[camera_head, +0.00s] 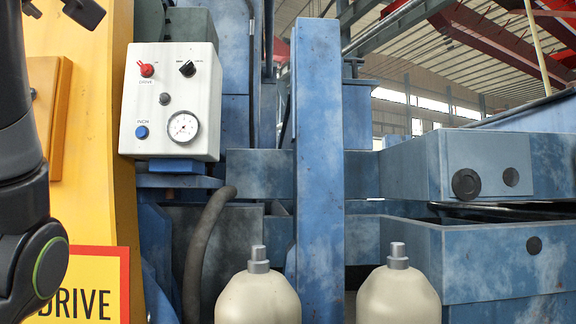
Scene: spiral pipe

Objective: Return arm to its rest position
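A dark arm link of mine with a green ring stands at the left edge of the head view, in front of a yellow panel (107,190). It covers part of a "DRIVE" sign (95,285) with a red border. A white control box (150,100) is right of the arm, clear of it in the picture. The box carries a red knob (147,70), a black knob (187,68), a blue button (142,131) and a round dial gauge (183,127).
Blue machine frames fill the middle and right, with an upright blue post (320,170) and a large blue housing (500,250). Two cream rounded bodies with grey caps stand at the bottom, one left (258,298) and one right (398,297). A dark hose (200,250) hangs below the box.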

